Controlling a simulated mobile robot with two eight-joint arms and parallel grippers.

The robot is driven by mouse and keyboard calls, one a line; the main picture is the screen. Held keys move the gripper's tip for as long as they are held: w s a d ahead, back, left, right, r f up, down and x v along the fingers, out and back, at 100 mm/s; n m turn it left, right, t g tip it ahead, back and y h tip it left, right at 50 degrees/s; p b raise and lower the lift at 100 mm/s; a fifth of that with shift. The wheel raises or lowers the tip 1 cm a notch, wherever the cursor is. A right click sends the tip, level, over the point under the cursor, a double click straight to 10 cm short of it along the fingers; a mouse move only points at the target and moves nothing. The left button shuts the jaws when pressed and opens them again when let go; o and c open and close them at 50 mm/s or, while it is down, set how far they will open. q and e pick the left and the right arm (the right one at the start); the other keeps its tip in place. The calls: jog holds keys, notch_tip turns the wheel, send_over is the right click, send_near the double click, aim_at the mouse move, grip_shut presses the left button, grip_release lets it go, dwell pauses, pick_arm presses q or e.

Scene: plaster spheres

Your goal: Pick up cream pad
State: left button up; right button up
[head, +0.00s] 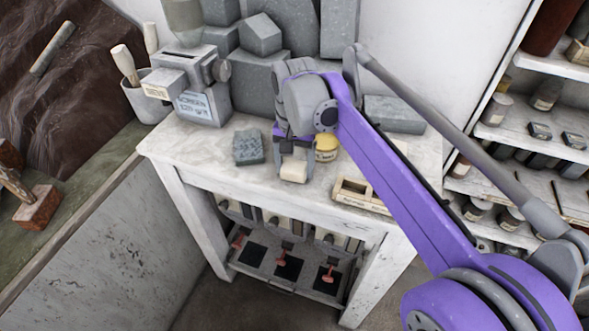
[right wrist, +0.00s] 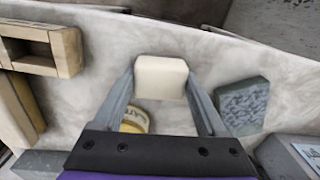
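The cream pad (head: 293,171) is a small pale block at the table's front part. It also shows in the right wrist view (right wrist: 160,78), between the two grey fingers. My right gripper (head: 294,157) reaches down over it from above, and a fingertip lies along each side of the pad (right wrist: 160,90) with no gap that I can see. The gripper looks shut on the pad. I cannot tell whether the pad is clear of the tabletop. My left gripper is not in view.
The white table (head: 205,160) carries a yellow-labelled round tin (head: 327,149) close behind the gripper, a dark speckled block (head: 248,147) to the left and a wooden compartment box (head: 358,194) to the right. Grey stone blocks (head: 262,85) and a sieve machine (head: 195,90) stand at the back.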

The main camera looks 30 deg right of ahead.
aim_at(294, 166)
jog(key=c, duration=0.7)
jog(key=shift+o, duration=0.2)
notch_tip(294, 166, up, 10)
jog(key=shift+r+p, duration=0.1)
jog(key=shift+p, duration=0.4)
jog(key=o, duration=0.8)
jog(key=c, duration=1)
